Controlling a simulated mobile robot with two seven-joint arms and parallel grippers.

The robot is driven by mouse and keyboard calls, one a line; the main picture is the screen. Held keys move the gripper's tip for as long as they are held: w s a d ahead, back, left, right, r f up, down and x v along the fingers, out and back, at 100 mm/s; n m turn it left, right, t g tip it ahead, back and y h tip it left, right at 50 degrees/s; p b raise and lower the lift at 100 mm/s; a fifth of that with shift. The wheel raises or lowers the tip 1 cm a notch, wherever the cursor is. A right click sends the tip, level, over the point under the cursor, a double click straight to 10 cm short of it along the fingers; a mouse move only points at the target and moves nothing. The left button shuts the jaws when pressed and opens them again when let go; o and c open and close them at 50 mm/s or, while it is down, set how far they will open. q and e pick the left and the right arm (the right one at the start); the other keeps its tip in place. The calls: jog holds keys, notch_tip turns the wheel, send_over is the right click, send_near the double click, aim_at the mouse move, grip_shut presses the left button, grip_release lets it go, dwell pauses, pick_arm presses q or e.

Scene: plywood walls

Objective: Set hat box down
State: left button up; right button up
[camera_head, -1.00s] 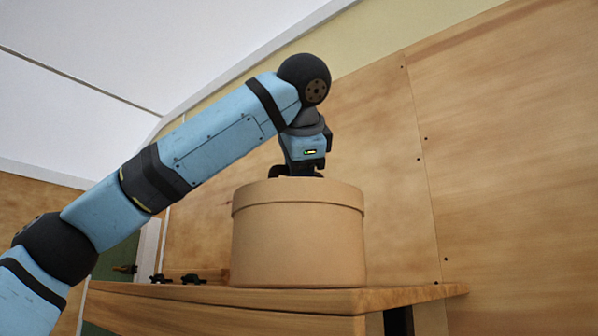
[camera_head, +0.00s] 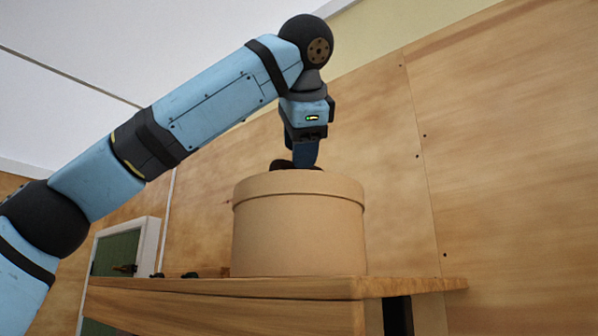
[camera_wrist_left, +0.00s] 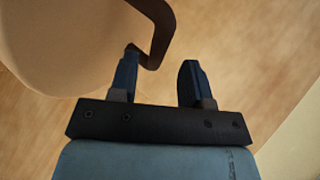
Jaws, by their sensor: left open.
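The hat box (camera_head: 298,232) is a round tan box with a lid, standing upright on a wooden table (camera_head: 220,290). A dark strap handle (camera_head: 282,165) sits on top of its lid. My left gripper (camera_head: 305,162) is just above the lid, pointing down. In the left wrist view my left gripper (camera_wrist_left: 160,62) has its two blue fingers apart with nothing held between them. There the hat box (camera_wrist_left: 70,45) fills the upper left and the strap (camera_wrist_left: 160,30) curves just beyond the left finger. I cannot tell whether finger and strap touch. My right gripper is out of view.
Small dark items (camera_head: 190,275) lie on the table left of the box. A plywood wall (camera_head: 510,180) stands behind and to the right. A green panel in a pale frame (camera_head: 117,252) is at the left. Above the box, beside my arm, is free room.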

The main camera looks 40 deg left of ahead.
pick_arm(q)
jog(key=b+v, duration=0.1)
jog(key=v, duration=0.7)
jog(key=shift+f, duration=0.15)
